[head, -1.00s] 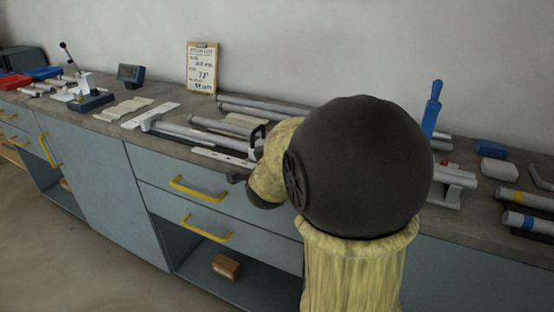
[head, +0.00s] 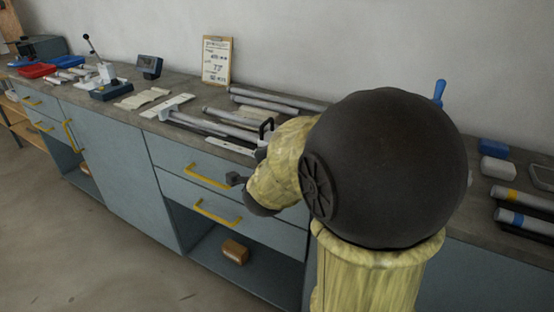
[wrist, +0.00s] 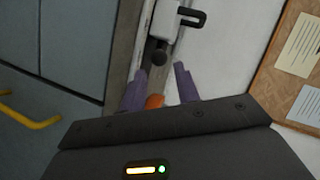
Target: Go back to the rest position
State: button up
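In the wrist view my gripper (wrist: 159,72) shows two purple fingers standing apart, with no object clearly held between them. A small orange patch (wrist: 154,101) shows low between the fingers; I cannot tell what it is. A pale clamp (wrist: 167,22) with a black handle and a dark round knob lies beyond the fingertips, and it seems apart from them. In the head view my bent arm covers the right middle of the workbench (head: 185,85), and I cannot make out the fingers there. The clamp's black handle (head: 266,127) shows just left of my arm.
Grey tubes (head: 270,103) lie along the bench beside my arm. A clipboard (head: 217,61) leans on the wall. A lever press (head: 108,82) and red and blue trays (head: 37,70) are at left. Yellow drawer handles (head: 208,175) stick out in front. Floor at lower left is clear.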

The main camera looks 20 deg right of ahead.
jog(key=shift+d, duration=0.1)
jog(key=s+a+f+n+g+y, duration=0.35)
jog(key=a+f+n+y, duration=0.35)
jog(key=a+f+n, duration=0.4)
jog(key=s+a+f+n+g+y, duration=0.1)
jog(key=s+f+n+g, duration=0.35)
jog(key=s+n, duration=0.5)
notch_tip(320, 180, up, 23)
jog(key=s+g+p, duration=0.1)
jog(key=s+p, duration=0.1)
jog(key=p, duration=2.1)
jog(key=shift+s, duration=0.3)
